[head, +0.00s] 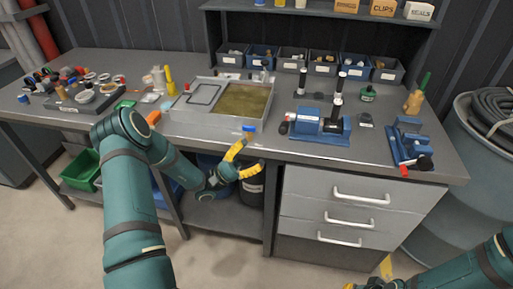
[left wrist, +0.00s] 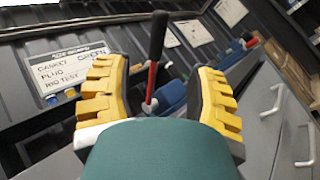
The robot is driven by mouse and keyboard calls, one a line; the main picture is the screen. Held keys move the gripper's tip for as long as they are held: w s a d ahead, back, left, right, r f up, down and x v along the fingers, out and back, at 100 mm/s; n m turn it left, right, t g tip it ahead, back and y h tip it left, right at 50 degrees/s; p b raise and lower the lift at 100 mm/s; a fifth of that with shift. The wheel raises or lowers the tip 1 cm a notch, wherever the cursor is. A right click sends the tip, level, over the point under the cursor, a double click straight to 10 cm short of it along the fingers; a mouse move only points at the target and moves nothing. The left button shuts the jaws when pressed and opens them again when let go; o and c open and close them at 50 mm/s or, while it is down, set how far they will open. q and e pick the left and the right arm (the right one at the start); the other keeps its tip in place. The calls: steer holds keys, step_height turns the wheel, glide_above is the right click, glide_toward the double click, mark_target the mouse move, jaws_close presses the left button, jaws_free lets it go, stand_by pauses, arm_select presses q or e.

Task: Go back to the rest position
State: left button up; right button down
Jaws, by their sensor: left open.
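My left gripper (head: 248,160) is in front of the workbench, beside the left edge of the drawer cabinet and below the tabletop's front edge. Its yellow fingers are spread apart. In the left wrist view the left gripper (left wrist: 163,85) shows open, with a black-handled tool with a red shaft (left wrist: 155,60) visible between the fingers; the fingers do not appear to touch it. My right arm (head: 465,272) comes in at the bottom right. Its gripper (head: 372,285) is mostly cut off by the bottom edge, so its jaws cannot be made out.
The workbench (head: 375,148) carries a metal tray (head: 178,128), a blue pump fixture (head: 318,128) and a blue vise (head: 406,147). Grey drawers (head: 335,205) with handles stand beneath. A green crate (head: 82,172) is at the lower left; a barrel (head: 455,180) is at right.

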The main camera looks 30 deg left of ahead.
arm_select(q)
steer(key=s+d+f+m+g+y, duration=0.1)
steer(key=s+d+f+m+g, duration=0.1)
steer(key=s+d+f+g, duration=0.45)
steer(key=s+d+f+m+g+y, duration=0.2)
steer(key=d+f+g, duration=0.2)
steer(key=d+g, duration=0.55)
steer(key=s+d+f+m+t+y, duration=0.1)
steer(key=s+d+f+m+y, duration=0.1)
steer(key=s+f+m+y, duration=0.5)
step_height(320, 180, down, 5)
steer(key=m+y, duration=0.1)
steer(key=y, duration=0.5)
steer(key=shift+s+d+m+t+y, duration=0.2)
steer(key=shift+s+m+t+y, duration=0.1)
steer(key=shift+t, duration=0.1)
